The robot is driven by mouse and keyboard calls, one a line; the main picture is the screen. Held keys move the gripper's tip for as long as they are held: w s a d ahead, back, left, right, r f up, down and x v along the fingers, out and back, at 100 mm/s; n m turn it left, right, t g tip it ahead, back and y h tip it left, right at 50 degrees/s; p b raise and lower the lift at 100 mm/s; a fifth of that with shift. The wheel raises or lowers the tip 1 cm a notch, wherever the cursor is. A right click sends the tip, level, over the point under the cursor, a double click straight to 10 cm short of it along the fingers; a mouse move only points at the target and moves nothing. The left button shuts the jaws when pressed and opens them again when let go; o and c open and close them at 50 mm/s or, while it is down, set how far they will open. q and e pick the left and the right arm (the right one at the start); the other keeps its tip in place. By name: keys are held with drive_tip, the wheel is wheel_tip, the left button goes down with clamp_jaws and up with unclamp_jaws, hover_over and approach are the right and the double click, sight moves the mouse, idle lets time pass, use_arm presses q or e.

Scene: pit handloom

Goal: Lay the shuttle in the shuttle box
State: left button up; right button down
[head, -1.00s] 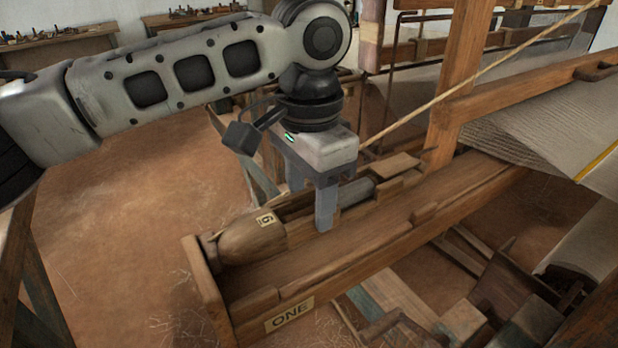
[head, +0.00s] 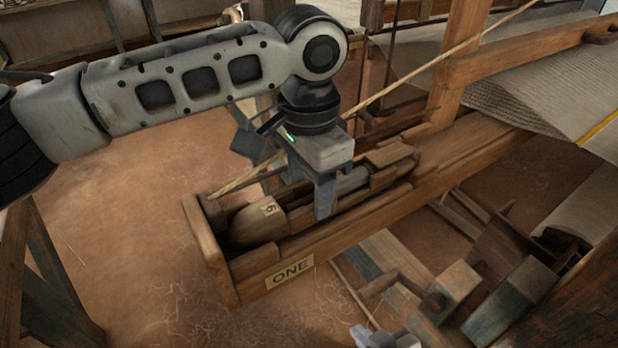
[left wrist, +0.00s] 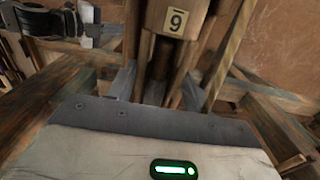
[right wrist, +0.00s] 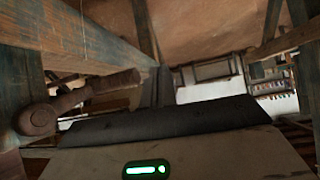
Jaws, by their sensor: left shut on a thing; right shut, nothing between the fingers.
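The shuttle (head: 258,222) is a brown wooden piece with a blunt nose, a number tag and a grey bobbin in its hollow. It lies lengthwise over the shuttle box (head: 215,258), a wooden trough marked ONE. Its nose is near the left end wall. I cannot tell whether it touches the floor of the box. My left gripper (head: 308,188) is shut on the shuttle's middle from above. My right gripper (right wrist: 156,86) is shut and empty, away from the shuttle.
A pale cord or stick (head: 400,85) slants behind the shuttle box. Loom posts (head: 458,60) and cloth (head: 550,100) stand to the right. Wooden parts (head: 450,285) lie below the box at the lower right. Bare floor (head: 140,190) is open at the left.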

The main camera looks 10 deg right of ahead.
use_arm(q)
drive_tip(key=o, duration=1.2)
drive_tip(key=shift+o, duration=0.2)
wheel_tip(320, 180, up, 8)
